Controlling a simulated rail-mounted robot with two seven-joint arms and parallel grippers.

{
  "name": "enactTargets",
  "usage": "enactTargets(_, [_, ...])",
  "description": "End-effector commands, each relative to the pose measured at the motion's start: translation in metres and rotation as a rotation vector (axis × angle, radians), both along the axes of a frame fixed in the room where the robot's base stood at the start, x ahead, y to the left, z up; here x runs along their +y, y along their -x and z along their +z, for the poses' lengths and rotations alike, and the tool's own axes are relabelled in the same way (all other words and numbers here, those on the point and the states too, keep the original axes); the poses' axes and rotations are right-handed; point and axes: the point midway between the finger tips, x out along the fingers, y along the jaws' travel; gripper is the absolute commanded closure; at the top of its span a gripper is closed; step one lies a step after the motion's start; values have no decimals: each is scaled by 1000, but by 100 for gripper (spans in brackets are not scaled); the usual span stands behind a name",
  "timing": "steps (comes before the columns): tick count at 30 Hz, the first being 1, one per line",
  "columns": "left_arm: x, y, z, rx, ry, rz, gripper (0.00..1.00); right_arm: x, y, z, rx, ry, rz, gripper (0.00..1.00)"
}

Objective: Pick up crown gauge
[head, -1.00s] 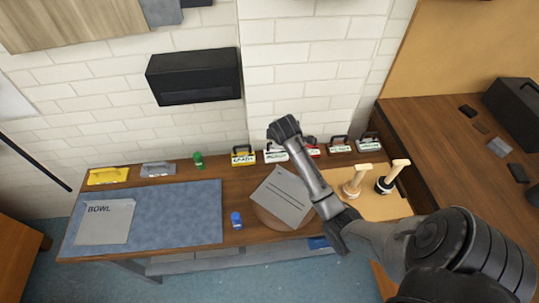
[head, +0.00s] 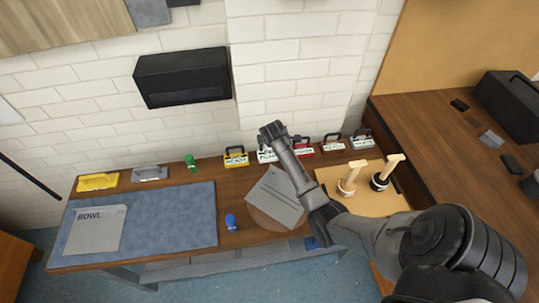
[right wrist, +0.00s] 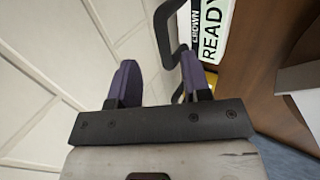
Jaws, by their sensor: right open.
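In the head view a yellow block with a READY label (head: 236,157) stands at the back of the bench and looks like the same gauge. My right gripper (right wrist: 160,78) is open, with its two purple fingers apart. The handle lies beyond the fingertips, partly hidden behind the right finger; I cannot tell whether they touch. In the head view the right gripper (head: 271,131) hangs above the labelled row. My left gripper is not in view.
Other labelled handled blocks, such as the white one (head: 362,143), stand in the row along the brick wall. A grey sheet (head: 275,197), a blue item (head: 230,222), a green item (head: 191,162) and two wooden-handled stamps (head: 348,178) are nearby. A blue mat (head: 165,212) lies left.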

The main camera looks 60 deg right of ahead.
Motion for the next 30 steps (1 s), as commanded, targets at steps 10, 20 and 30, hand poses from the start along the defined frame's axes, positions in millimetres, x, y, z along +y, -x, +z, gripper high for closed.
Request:
enactTargets(10, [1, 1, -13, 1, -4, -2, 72, -13, -12, -38, 0, -3, -1, 56])
enactTargets(20, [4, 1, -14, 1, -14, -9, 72, -15, -14, -41, 1, -1, 0, 56])
enactTargets(30, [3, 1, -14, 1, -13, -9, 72, -15, -14, -41, 1, -1, 0, 86])
